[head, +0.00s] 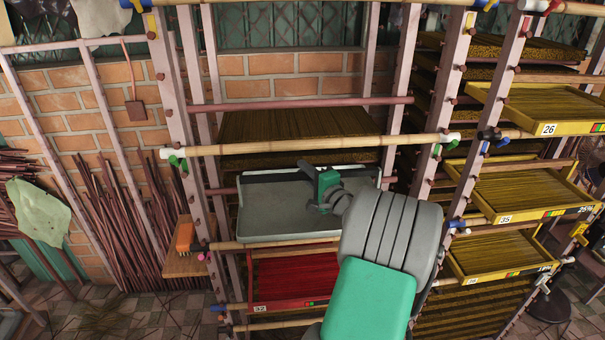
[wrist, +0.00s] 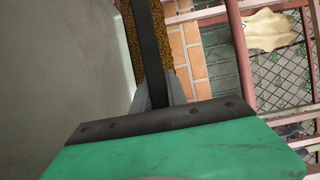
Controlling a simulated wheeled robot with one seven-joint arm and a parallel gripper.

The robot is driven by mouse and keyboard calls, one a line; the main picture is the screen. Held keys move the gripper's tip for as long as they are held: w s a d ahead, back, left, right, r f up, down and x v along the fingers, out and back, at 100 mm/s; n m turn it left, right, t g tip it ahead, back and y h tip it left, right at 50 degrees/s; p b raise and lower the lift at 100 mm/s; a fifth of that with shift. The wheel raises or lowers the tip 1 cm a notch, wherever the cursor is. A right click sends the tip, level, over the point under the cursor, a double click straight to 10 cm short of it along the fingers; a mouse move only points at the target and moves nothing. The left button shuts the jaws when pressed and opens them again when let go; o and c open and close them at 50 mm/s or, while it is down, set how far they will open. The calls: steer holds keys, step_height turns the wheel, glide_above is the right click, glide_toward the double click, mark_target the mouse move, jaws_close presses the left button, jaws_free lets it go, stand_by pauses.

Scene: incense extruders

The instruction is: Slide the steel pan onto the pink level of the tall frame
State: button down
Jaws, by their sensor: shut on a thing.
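The steel pan (head: 280,212) is a wide, shallow grey tray with a darker far wall, seen in the head view between the posts of the tall frame (head: 172,85). It spans the gap just above a bamboo rail (head: 270,243). A small pink marker (head: 201,256) shows on the left post near this rail. My gripper (head: 330,188) is shut on the pan's rim, right of its middle. In the wrist view, the pan's grey floor (wrist: 60,70) fills the left, and the fingers (wrist: 160,90) pinch a dark rim. My arm hides the pan's right front; I cannot tell if it rests on the rails.
A tray of red sticks (head: 290,278) lies below the pan, and a tray of brown sticks (head: 290,124) above and behind. An upper bamboo rail (head: 310,146) crosses above the pan. Yellow trays (head: 515,190) stick out at right. An orange brush (head: 184,235) stands on a shelf at left.

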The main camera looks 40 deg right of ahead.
steer(key=shift+s+a+f, duration=0.1)
steer(key=shift+f, duration=0.2)
steer(key=shift+w+a+f, duration=0.15)
steer(key=shift+w, duration=0.05)
steer(key=c, duration=0.9)
jaws_free()
steer(key=shift+s+f, duration=0.1)
glide_above(310, 228)
steer(key=shift+b, duration=0.3)
stand_by(0.5)
